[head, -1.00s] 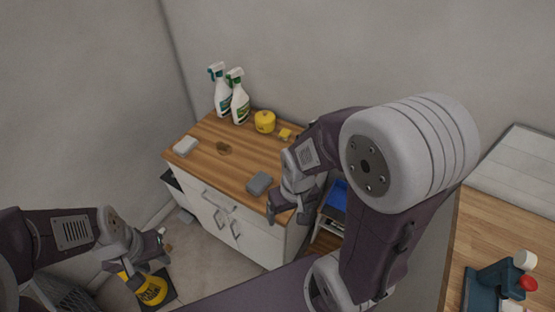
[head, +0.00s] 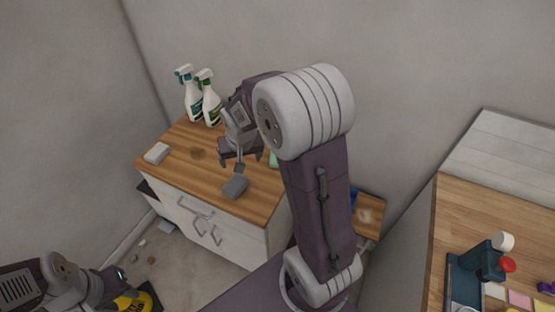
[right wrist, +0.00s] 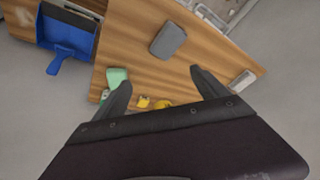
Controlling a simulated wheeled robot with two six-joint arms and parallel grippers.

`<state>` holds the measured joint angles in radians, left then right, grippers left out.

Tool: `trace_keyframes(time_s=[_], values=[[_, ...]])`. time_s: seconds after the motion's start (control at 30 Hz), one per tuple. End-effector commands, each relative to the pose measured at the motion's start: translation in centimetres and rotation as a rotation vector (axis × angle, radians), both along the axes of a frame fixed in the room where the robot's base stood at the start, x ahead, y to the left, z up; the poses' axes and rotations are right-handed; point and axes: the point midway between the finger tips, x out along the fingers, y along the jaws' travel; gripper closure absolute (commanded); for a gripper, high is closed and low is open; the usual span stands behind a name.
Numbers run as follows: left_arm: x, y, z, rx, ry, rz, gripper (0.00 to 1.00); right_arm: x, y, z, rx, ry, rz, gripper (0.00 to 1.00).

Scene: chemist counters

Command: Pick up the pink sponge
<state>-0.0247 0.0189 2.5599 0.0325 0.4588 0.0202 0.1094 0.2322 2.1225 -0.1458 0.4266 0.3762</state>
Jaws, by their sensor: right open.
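I see no clearly pink sponge on the wooden-topped cabinet (head: 185,165). A small flat pink piece (head: 519,299) lies on the right-hand counter at the lower right edge; I cannot tell whether it is a sponge. My right gripper (head: 247,166) is open and empty above the cabinet, just behind a grey block (head: 235,187). In the right wrist view its fingers (right wrist: 160,80) are spread, with the grey block (right wrist: 167,40) beyond them. My left gripper (head: 120,286) is low at the left; its jaw opening is unclear.
A white block (head: 157,153) and two spray bottles (head: 200,100) stand on the cabinet. A dark teal holder (head: 466,280) stands on the right counter.

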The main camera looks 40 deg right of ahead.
Motion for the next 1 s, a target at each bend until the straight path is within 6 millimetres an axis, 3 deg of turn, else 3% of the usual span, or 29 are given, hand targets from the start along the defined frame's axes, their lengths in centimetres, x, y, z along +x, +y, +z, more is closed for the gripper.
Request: trace_keyframes(time_s=[0.1,0.17,0.23,0.33,0.53,0.73,1.0], values=[[0.0,0.0,-1.9,0.0,0.0,0.0,0.64,3.8,-5.2,-2.3,-0.021,-0.04,-0.115,0.16],[0.0,0.0,-2.8,0.0,0.0,0.0,0.64,5.0,-8.5,-3.9,-0.031,-0.049,-0.179,0.16],[0.0,0.0,-3.7,0.0,0.0,0.0,0.64,5.5,-12.4,-6.2,-0.041,-0.044,-0.251,0.16],[0.0,0.0,-4.3,0.0,0.0,0.0,0.64,4.7,-15.8,-8.7,-0.043,-0.02,-0.317,0.16],[0.0,0.0,-4.2,0.0,0.0,0.0,0.64,4.0,-17.0,-9.4,-0.04,-0.006,-0.345,0.16],[0.0,0.0,-3.7,0.0,0.0,0.0,0.64,4.9,-17.6,-12.1,-0.039,-0.003,-0.343,0.16],[0.0,0.0,-3.2,0.0,0.0,0.0,0.64,5.5,-18.1,-13.8,-0.038,-0.002,-0.342,0.16]])
